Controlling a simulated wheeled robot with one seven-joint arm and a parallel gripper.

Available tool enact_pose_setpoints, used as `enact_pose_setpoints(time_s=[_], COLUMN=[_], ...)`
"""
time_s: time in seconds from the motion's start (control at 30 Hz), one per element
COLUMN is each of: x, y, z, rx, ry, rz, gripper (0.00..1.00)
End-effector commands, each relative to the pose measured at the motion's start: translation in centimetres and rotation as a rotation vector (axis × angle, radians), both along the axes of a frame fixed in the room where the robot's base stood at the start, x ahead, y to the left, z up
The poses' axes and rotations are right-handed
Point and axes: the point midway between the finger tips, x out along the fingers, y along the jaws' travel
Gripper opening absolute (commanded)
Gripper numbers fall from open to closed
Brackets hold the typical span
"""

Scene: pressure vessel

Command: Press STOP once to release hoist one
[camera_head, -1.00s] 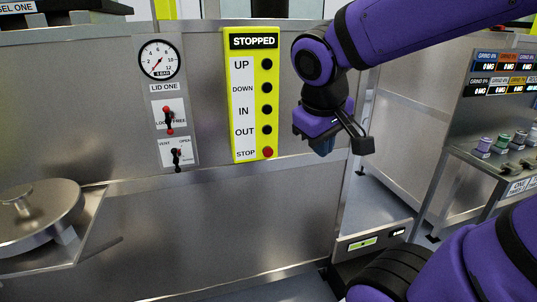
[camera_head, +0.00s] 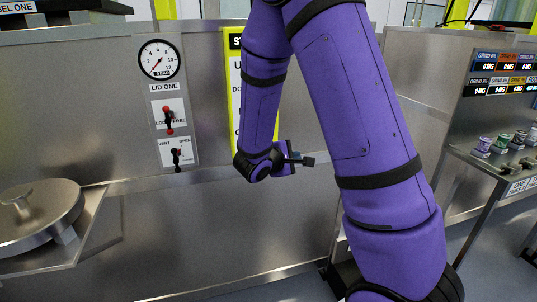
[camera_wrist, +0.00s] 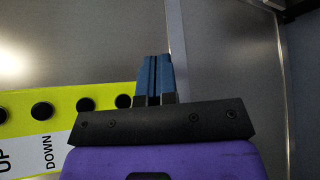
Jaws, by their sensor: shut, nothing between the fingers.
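The yellow hoist panel (camera_head: 231,90) is mostly hidden behind my arm in the head view; only its left edge and top left corner show. In the wrist view the panel (camera_wrist: 25,128) lies sideways at the left, with UP and DOWN labels and black buttons (camera_wrist: 85,104). The red STOP button is hidden in both views. My gripper (camera_wrist: 153,65) has its blue fingers together and empty, at the right end of the visible part of the panel. Its end shows in the head view (camera_head: 292,159) beside the panel's lower part. I cannot tell whether the fingertips touch anything.
Left of the panel are a pressure gauge (camera_head: 159,60), a red-tipped lock lever (camera_head: 168,117) and a vent lever (camera_head: 176,156). A round metal lid (camera_head: 40,207) is at the lower left. A grinder stand (camera_head: 495,115) with coloured knobs is at the right.

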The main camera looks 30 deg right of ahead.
Motion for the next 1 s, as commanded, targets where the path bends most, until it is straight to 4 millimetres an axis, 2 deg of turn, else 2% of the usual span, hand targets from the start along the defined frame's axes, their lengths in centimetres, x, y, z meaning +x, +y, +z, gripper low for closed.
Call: enact_pose_setpoints(time_s=[0.03, 0.1, 0.3, 0.43, 0.83, 1.0], x=[0.9, 2.1, 4.0, 4.4, 4.6, 5.8], y=[0.2, 0.5, 1.2, 1.5, 1.4, 1.1], z=[-1.5, -3.0, -5.9, -6.6, -6.6, -6.6], rx=[-0.027, -0.056, -0.095, -0.103, -0.103, -0.103], ry=[0.022, 0.035, 0.058, 0.063, 0.063, 0.060], rz=[0.048, 0.110, 0.228, 0.257, 0.258, 0.257], gripper=[0.00, 0.00, 0.00, 0.00, 0.00, 0.00])
